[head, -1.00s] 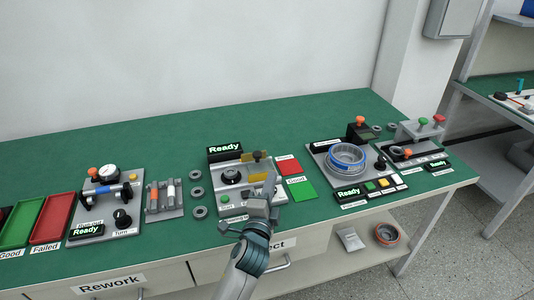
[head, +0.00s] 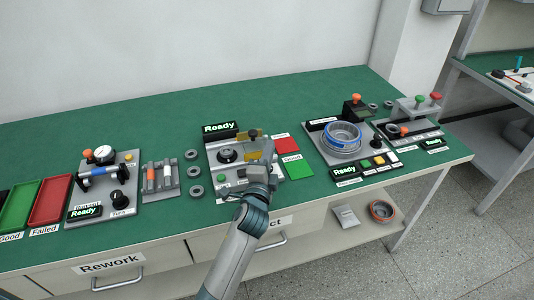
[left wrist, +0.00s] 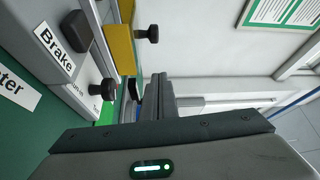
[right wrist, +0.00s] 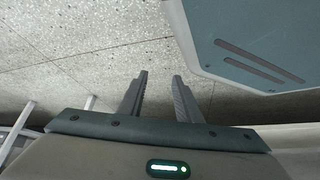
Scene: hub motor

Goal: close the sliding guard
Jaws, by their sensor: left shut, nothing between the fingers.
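The middle station (head: 213,155) on the green bench has a yellow panel (head: 241,136), which seems to be the sliding guard. My left gripper (head: 265,149) is over the right part of this station and partly hides it. In the left wrist view the yellow panel (left wrist: 121,48) carries a dark knob (left wrist: 149,34). The left fingers (left wrist: 159,94) are shut and empty, just below the panel and knob in that picture; I cannot tell whether they touch. My right gripper (right wrist: 160,95) is open and empty above the floor, outside the head view.
A dark round part (head: 227,156) sits on the station. Loose rings (head: 194,172) lie to its left, red (head: 286,145) and green (head: 297,166) pads to its right. A station with a blue-ringed part (head: 343,136) stands further right. The bench's back strip is clear.

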